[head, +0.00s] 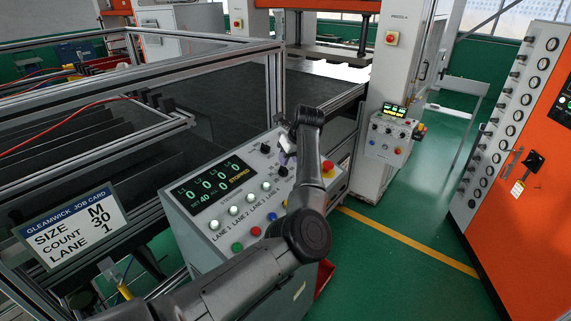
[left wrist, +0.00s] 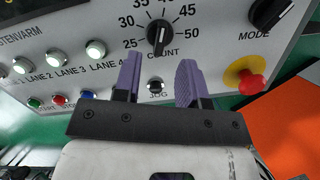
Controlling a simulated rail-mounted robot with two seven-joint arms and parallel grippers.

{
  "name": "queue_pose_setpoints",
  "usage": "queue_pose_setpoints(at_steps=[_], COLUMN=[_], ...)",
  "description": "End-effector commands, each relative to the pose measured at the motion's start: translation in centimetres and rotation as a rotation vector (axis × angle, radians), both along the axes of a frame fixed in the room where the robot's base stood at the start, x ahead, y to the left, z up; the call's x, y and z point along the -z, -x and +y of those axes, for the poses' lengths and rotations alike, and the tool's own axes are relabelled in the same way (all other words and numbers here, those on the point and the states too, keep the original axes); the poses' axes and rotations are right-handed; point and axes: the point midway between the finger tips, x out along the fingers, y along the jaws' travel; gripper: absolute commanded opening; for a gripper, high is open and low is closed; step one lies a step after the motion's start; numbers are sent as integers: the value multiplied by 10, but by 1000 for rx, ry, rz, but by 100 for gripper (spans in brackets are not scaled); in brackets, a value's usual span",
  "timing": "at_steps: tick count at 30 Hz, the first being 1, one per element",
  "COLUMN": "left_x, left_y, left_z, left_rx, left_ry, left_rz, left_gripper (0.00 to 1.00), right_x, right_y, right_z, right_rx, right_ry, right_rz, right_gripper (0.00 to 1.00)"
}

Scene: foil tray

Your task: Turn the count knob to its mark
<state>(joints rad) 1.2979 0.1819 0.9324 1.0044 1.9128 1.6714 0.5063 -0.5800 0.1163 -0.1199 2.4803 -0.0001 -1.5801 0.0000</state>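The count knob (left wrist: 159,38) is black and round with a pale pointer line, in the upper middle of the left wrist view. Its pointer is roughly upward, near 40 on the printed scale; 30 is to the upper left. My left gripper (left wrist: 159,68) is open and empty, its two purple fingers apart just below the knob in the picture, not closed on it. In the head view my left gripper (head: 287,148) is over the right part of the control panel (head: 203,258); the arm hides part of it. The job card (head: 72,224) reads size M, count 30, lane 1. My right gripper is not in view.
The display (head: 215,186) shows 40 and STOPPED. The mode knob (left wrist: 270,12) is right of the count knob. A red mushroom button (left wrist: 251,84) is close to the right finger. The jog button (left wrist: 155,86) and lane buttons are nearby. Metal framing borders the panel's left.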

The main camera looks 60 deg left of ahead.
Motion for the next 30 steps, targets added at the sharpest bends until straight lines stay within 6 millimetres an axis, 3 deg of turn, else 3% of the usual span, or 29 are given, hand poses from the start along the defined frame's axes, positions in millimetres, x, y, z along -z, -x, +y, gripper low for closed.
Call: queue_pose_setpoints(at_steps=[10, 24, 30], left_x=[36, 44, 44], left_y=[4, 4, 4], left_z=[16, 19, 19], left_rx=[-1, 0, 0], left_ry=[-1, -1, -1], left_rz=[2, -1, 0], left_gripper=[38, 38, 19], right_x=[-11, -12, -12], right_y=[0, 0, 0], right_z=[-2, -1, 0], right_rx=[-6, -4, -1], right_ry=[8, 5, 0], right_rz=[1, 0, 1], right_gripper=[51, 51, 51])
